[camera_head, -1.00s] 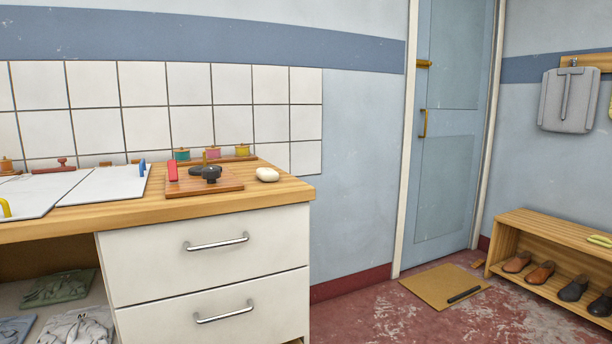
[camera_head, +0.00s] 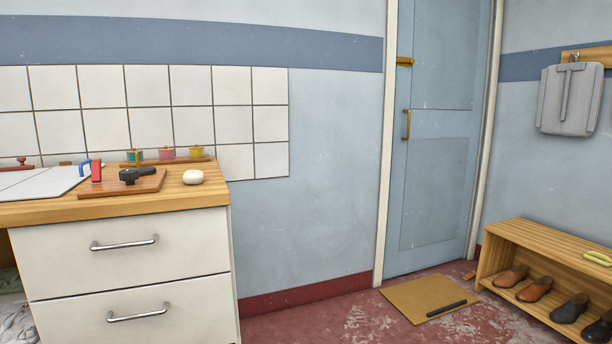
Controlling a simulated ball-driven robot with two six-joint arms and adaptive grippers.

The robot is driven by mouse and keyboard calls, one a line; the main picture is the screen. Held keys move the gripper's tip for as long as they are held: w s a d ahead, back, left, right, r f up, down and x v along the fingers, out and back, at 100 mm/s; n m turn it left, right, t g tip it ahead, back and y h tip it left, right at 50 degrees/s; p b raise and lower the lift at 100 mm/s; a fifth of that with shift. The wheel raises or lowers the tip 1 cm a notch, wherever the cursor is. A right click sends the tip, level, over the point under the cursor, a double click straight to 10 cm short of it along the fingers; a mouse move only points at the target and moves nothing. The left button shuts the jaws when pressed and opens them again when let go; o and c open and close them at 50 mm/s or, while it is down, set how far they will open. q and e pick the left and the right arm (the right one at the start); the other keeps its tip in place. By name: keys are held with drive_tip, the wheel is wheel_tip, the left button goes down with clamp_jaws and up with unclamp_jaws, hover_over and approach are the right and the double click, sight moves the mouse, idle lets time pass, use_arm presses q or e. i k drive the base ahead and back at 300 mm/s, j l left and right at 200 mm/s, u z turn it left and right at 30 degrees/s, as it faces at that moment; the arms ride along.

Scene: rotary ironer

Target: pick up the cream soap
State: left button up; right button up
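The cream soap (camera_head: 193,177) is a small rounded off-white bar. It lies on the wooden counter top (camera_head: 205,195) near its right end, just right of a brown wooden board (camera_head: 120,184), with a small gap between them. Nothing covers it. Neither of my grippers shows in the head view.
On the board are a black-handled tool (camera_head: 138,174) and a red item (camera_head: 96,171). Several coloured spools (camera_head: 166,154) stand behind on a strip. White drawers (camera_head: 125,263) are below. A mat (camera_head: 428,298) lies before the blue door (camera_head: 436,140); a shoe bench (camera_head: 545,240) stands right.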

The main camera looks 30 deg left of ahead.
sight(190, 177)
drive_tip(key=i+l+z, duration=0.3)
drive_tip(key=i+l, duration=0.15)
drive_tip(key=i+l+z, duration=0.3)
drive_tip(key=i, duration=0.2)
drive_tip(key=i+u, duration=0.45)
drive_tip(key=i+l+u, duration=0.15)
drive_tip(key=i+u, duration=0.3)
drive_tip(key=i+j+u, duration=0.1)
drive_tip(key=u, duration=0.4)
drive_tip(key=i+u, duration=0.2)
drive_tip(key=u, duration=0.25)
drive_tip(key=i+l+u, duration=0.1)
drive_tip(key=u, duration=0.4)
drive_tip(key=i+l+u, duration=0.1)
drive_tip(key=i+u, duration=0.15)
drive_tip(key=u, duration=0.2)
drive_tip(key=i+l+u, duration=0.1)
drive_tip(key=u, duration=0.4)
